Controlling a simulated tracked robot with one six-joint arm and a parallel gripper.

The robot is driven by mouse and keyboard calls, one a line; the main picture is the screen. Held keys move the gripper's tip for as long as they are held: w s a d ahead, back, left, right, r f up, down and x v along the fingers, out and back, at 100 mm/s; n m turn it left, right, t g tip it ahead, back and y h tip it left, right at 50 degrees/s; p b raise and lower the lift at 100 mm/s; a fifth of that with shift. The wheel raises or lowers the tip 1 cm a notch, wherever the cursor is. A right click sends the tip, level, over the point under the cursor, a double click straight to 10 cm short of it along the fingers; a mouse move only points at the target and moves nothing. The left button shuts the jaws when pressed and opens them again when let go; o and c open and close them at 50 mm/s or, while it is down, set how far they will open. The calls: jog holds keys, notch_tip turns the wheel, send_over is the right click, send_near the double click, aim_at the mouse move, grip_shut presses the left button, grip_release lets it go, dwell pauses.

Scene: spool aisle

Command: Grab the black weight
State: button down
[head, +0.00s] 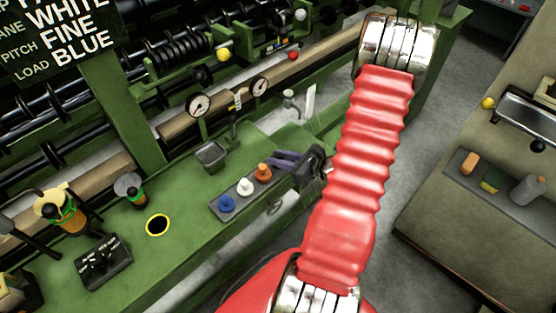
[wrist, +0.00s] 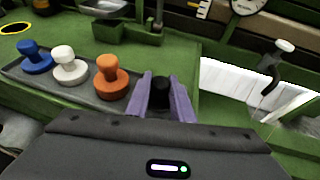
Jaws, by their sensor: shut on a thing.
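The black weight (wrist: 160,92) shows in the wrist view between the two purple fingers of my gripper (wrist: 163,100). The fingers are shut on it, one on each side. Only its dark upper part shows; its lower part is hidden, so I cannot tell whether it touches the tray. In the head view, my gripper (head: 283,159) is at the right end of the grey tray (head: 243,206), just right of the orange weight, and the black weight cannot be made out there.
The tray holds a blue weight (head: 227,204), a white weight (head: 245,187) and an orange weight (head: 264,172) in a row. A small grey bin (head: 211,155) stands behind it. A yellow-rimmed hole (head: 158,225) is at left. Gauges (head: 198,105) rise behind the green bench.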

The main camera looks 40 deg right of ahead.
aim_at(278, 156)
jog(key=shift+r, duration=4.95)
jog(key=shift+a, duration=0.1)
